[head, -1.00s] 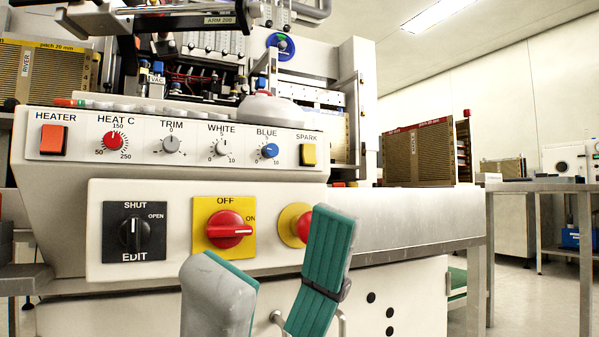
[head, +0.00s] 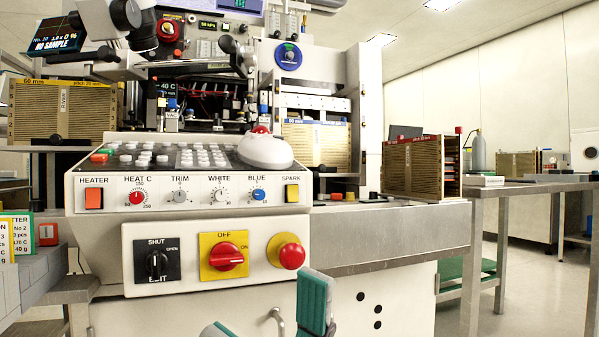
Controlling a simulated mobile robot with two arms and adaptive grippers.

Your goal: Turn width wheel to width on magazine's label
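A round blue wheel (head: 288,56) with a green marking and a dark centre is on the machine's upper front; its small print is unreadable, so I cannot confirm it is the width wheel. A slotted magazine (head: 62,108) at the left has a yellow label reading 60 mm and pitch 20 mm. My gripper, apparently the left (head: 268,308), is at the bottom edge, green-padded fingers apart, empty, well below the wheel. My other gripper is out of view.
The console has a red OFF/ON switch (head: 224,257), a SHUT/OPEN knob (head: 157,261) and a red stop button (head: 290,255). A white mouse-like device (head: 265,150) lies on top. The steel bench (head: 400,230) extends right. A display (head: 58,42) hangs upper left.

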